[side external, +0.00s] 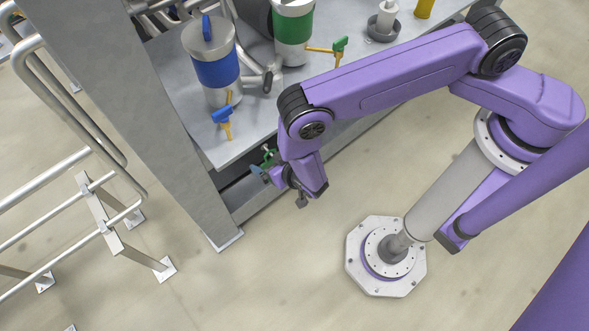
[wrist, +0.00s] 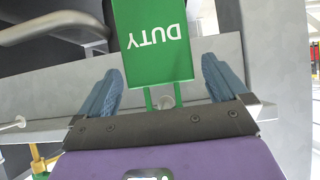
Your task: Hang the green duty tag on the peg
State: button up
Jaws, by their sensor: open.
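The green duty tag (wrist: 155,42) shows in the wrist view, with "DUTY" in white letters upside down and two thin green legs running down from it. My gripper (wrist: 162,78) is open, with one blue-grey finger on each side of the tag's lower end. Gaps show between the fingers and the legs. In the side view my gripper (side external: 263,169) is beside the front edge of the bench, with a small green part (side external: 271,156) at it.
The grey bench (side external: 185,95) carries a blue-banded canister (side external: 215,72), a green-banded canister (side external: 293,30), and yellow levers with a blue handle (side external: 222,114) and a green handle (side external: 340,44). A grey column (side external: 130,120) stands left of my gripper.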

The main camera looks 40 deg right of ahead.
jog(key=v, duration=1.6)
jog(key=s+a+r+n+g+y, duration=0.2)
jog(key=r+g, duration=0.2)
jog(key=r, duration=0.2)
jog(key=s+a+r+n+g+y, duration=0.1)
jog(key=s+a+r+n+g, duration=0.1)
jog(key=r+g, duration=0.3)
jog(key=s+d+r+n+g+h, duration=0.1)
jog(key=d+r+n, duration=0.3)
jog(key=d+r, duration=0.6)
jog(key=s+d+r+n+h, duration=0.1)
jog(key=s+d+r+n, duration=0.3)
jog(key=d+r, duration=0.5)
jog(key=d, duration=0.7)
jog(key=shift+d+r+n+g+h, duration=0.3)
jog(key=shift+d+r+g, duration=0.1)
